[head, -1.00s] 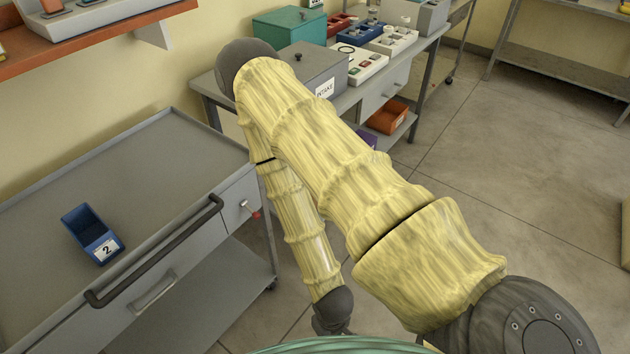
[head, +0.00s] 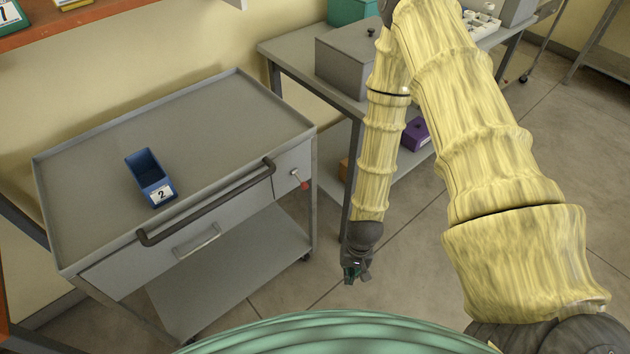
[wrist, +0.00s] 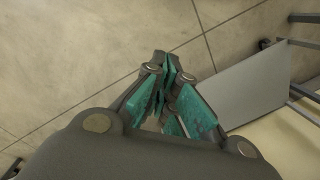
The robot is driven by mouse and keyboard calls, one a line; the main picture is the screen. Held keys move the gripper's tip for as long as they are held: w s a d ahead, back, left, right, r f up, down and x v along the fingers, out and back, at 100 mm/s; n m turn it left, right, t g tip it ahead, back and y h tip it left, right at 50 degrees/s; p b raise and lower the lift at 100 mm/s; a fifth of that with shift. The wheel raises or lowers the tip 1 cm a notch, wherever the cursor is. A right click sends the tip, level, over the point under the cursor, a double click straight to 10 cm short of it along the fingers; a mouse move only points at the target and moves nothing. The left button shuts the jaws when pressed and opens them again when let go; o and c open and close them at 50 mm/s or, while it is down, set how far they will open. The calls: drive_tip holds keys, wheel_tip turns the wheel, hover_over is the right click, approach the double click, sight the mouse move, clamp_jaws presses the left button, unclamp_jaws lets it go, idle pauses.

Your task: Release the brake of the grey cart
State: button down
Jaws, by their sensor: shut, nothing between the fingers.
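The grey cart (head: 225,115) stands at the left in the head view, with a black push handle (head: 210,203) along its front. A small lever with a red tip (head: 304,185), which looks like the brake, sticks out from the panel at the cart's front right corner. My gripper (head: 355,275) hangs over the floor to the right of the cart, apart from the lever and lower in the picture. In the wrist view my gripper (wrist: 165,85) has its green-padded fingers together with nothing held. The lever does not show in the wrist view.
A blue bin labelled 2 (head: 150,178) sits on the cart top. A grey table (head: 285,55) with a grey box (head: 350,62) stands behind my arm, with a purple bin (head: 415,134) on its lower shelf. Floor (head: 410,290) in front is clear.

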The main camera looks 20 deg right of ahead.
sight(300, 181)
drive_tip(key=w+d+r+m+t+y, duration=0.1)
drive_tip(key=w+d+r+m+y, duration=0.2)
drive_tip(key=w+r, duration=0.6)
drive_tip(key=w+d+r+m+t+y, duration=0.1)
drive_tip(key=w+d+r+m+y, duration=0.3)
drive_tip(key=w+r, duration=0.5)
drive_tip(key=w, duration=0.8)
drive_tip(key=shift+w, duration=0.2)
drive_tip(key=x, duration=1)
drive_tip(key=shift+s+a+r+p, duration=0.4)
drive_tip(key=shift+s+a+r, duration=0.1)
drive_tip(key=shift+r, duration=0.25)
drive_tip(key=shift+s+a+r+p, duration=0.35)
drive_tip(key=shift+s+a+r, duration=0.1)
drive_tip(key=shift+r, duration=0.35)
drive_tip(key=shift+r+p, duration=0.2)
drive_tip(key=shift+p, duration=0.15)
